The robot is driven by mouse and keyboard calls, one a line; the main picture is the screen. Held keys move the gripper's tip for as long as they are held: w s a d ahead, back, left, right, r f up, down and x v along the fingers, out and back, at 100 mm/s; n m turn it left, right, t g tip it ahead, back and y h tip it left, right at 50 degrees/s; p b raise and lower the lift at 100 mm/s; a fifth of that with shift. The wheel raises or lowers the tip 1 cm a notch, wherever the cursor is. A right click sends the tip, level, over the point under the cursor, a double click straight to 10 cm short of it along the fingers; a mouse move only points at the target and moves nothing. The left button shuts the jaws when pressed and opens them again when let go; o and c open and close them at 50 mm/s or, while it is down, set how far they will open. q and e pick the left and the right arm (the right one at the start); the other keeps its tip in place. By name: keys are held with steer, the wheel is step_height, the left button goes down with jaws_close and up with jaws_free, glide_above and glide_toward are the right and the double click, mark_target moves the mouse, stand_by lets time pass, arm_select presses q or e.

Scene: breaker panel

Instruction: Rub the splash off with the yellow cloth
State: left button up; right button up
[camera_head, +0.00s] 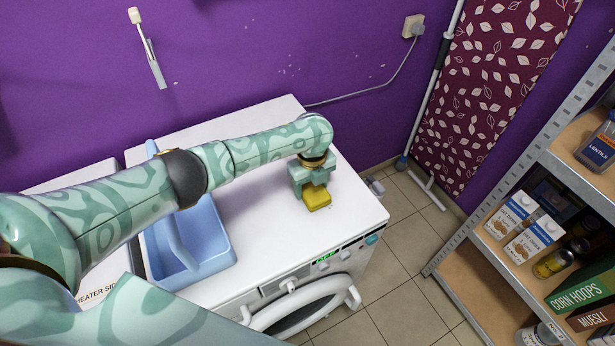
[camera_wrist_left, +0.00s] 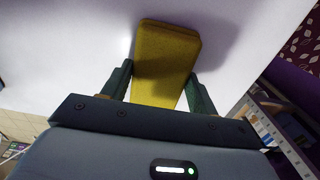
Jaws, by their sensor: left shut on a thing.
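My left gripper (camera_head: 314,183) is shut on the yellow cloth (camera_head: 317,197), a folded, block-like pad. The gripper points down over the right part of the white washing machine top (camera_head: 262,207). In the left wrist view the cloth (camera_wrist_left: 165,60) sits between the two fingers, with the white top behind it. I cannot tell whether the cloth touches the top. No splash shows clearly on the white top; part of the surface is hidden by my arm and the cloth. My right gripper is not in view.
A blue basin (camera_head: 215,262) stands on the left of the machine top, partly under my left arm. A shelf with food boxes (camera_head: 521,228) stands at the right. A purple wall (camera_head: 250,50) is behind. The top's front middle is clear.

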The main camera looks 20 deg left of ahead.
mark_target(320, 201)
arm_select(q)
steer(key=shift+s+d+f+p, duration=0.15)
steer(key=shift+s+d+p, duration=0.4)
steer(key=shift+s+d, duration=0.35)
steer(key=shift+s+d+p, duration=0.85)
steer(key=shift+d+p, duration=0.1)
steer(key=shift+p, duration=0.1)
steer(key=shift+s+d, duration=0.25)
steer(key=shift+d, duration=0.05)
steer(key=shift+a+r, duration=0.1)
steer(key=shift+r, duration=0.1)
steer(key=shift+w+r+p, duration=0.15)
steer(key=shift+r+p, duration=0.1)
steer(key=shift+p, duration=0.15)
step_height(320, 201, up, 5)
steer(key=p, duration=0.5)
steer(key=shift+r, duration=0.2)
